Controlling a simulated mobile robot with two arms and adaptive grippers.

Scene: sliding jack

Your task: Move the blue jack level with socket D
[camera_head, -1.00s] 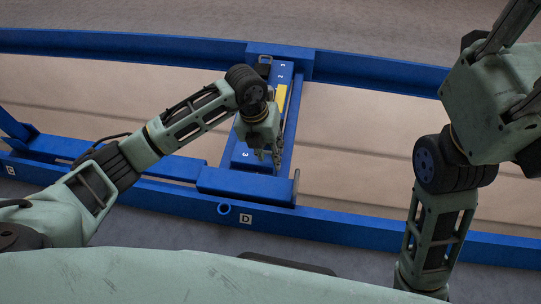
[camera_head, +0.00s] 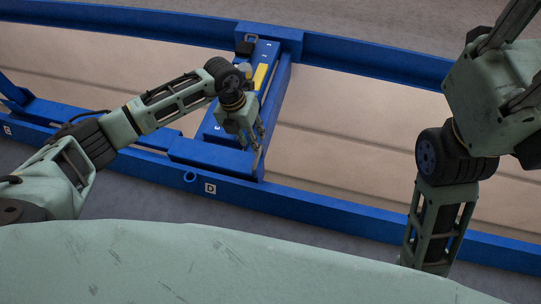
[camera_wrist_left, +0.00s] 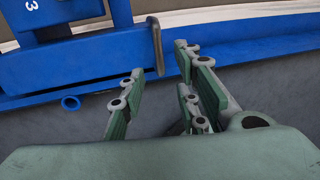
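The blue jack (camera_head: 217,153) is a long carriage lying across two blue rails. Its near block shows in the left wrist view (camera_wrist_left: 65,62). A grey metal handle (camera_head: 259,158) stands at its near right corner; it also shows in the left wrist view (camera_wrist_left: 157,45). The socket D label (camera_head: 210,188) is on the near rail, beside a blue ring (camera_head: 190,176), roughly below the jack's near block. My left gripper (camera_head: 258,137) is open. In the left wrist view its fingers (camera_wrist_left: 160,85) are spread, with the handle just ahead between them; contact cannot be told.
The near rail (camera_head: 340,214) and far rail (camera_head: 375,69) bound a beige bed (camera_head: 350,140), clear to the right of the jack. A G label (camera_head: 7,129) marks the near rail at far left. My right arm stands at the right.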

